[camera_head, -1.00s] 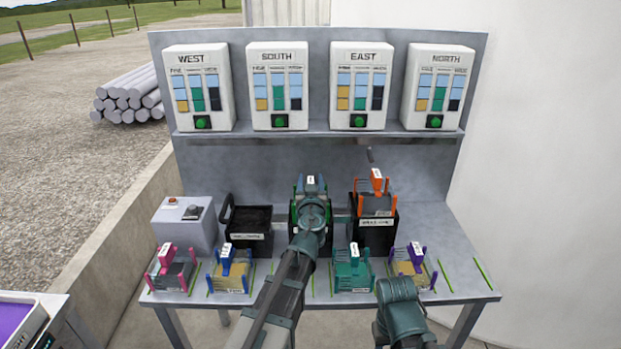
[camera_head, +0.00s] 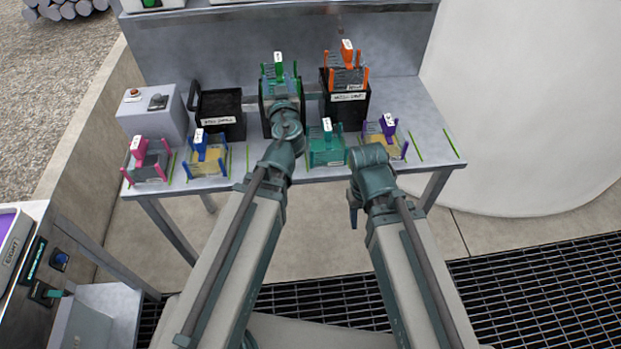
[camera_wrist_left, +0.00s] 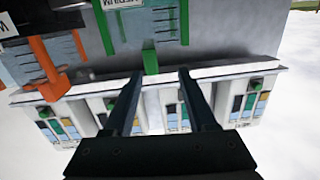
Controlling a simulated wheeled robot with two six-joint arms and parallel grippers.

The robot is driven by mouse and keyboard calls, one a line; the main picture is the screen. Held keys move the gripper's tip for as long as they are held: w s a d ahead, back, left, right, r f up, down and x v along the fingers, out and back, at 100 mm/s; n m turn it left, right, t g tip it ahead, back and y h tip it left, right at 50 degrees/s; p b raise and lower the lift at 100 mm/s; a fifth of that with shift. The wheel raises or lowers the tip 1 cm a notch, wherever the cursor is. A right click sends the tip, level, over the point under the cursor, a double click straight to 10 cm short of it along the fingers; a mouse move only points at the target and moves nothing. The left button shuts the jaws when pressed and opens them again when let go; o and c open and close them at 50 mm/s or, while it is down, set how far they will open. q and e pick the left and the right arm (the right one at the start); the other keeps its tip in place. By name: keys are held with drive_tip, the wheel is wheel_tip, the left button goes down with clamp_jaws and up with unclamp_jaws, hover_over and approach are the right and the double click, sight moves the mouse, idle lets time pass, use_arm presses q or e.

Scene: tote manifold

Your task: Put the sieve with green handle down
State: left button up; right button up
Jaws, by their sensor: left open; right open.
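The sieve with green handle (camera_head: 279,70) sits at the top of the middle black bin (camera_head: 267,120) at the back of the bench. Its green handle stands up with a white label. My left gripper (camera_head: 283,92) is just in front of it, and the wrist hides part of the sieve and bin. In the left wrist view, my left gripper (camera_wrist_left: 161,74) is open and empty, with the green handle (camera_wrist_left: 150,60) just beyond and between its fingertips. My right gripper (camera_head: 353,212) is open, partly hidden by its wrist, low in front of the bench edge.
An orange-handled sieve (camera_head: 347,75) sits on the right black bin (camera_head: 347,107). An empty-looking black bin (camera_head: 219,112) and grey box (camera_head: 151,112) stand left. Pink (camera_head: 147,160), blue (camera_head: 206,155), teal (camera_head: 326,145) and purple (camera_head: 386,138) sieves line the front. The bench's right end is clear.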

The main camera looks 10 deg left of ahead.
use_arm(q)
drive_tip(key=s+d+f+g, duration=0.1)
drive_tip(key=s+f+g, duration=0.2)
drive_tip(key=f, duration=0.1)
drive_tip(key=s+d+f+g, duration=0.1)
drive_tip(key=s+f+g, duration=0.2)
drive_tip(key=f, duration=0.2)
drive_tip(key=s+d+f+m+g, duration=0.1)
drive_tip(key=s+f+g, duration=0.2)
drive_tip(key=s+f, duration=0.1)
drive_tip(key=shift+s+d+f, duration=0.1)
drive_tip(key=shift+d+f, duration=0.1)
drive_tip(key=shift+f, duration=0.55)
drive_tip(key=s+d+f+m+g+h, duration=0.2)
drive_tip(key=s+d+f+m+g, duration=0.1)
drive_tip(key=s, duration=0.4)
drive_tip(key=s+d+f+m+g+h, duration=0.2)
drive_tip(key=s+d+f+m+g, duration=0.1)
drive_tip(key=s+d, duration=0.4)
drive_tip(key=shift+d+m+g+h, duration=0.3)
drive_tip(key=shift+d+g+h, duration=0.15)
drive_tip(key=shift+g, duration=0.45)
drive_tip(key=shift+f, duration=0.1)
wheel_tip(320, 180, up, 8)
drive_tip(key=p, duration=0.7)
drive_tip(key=shift+f+p, duration=0.15)
drive_tip(key=shift+p, duration=0.25)
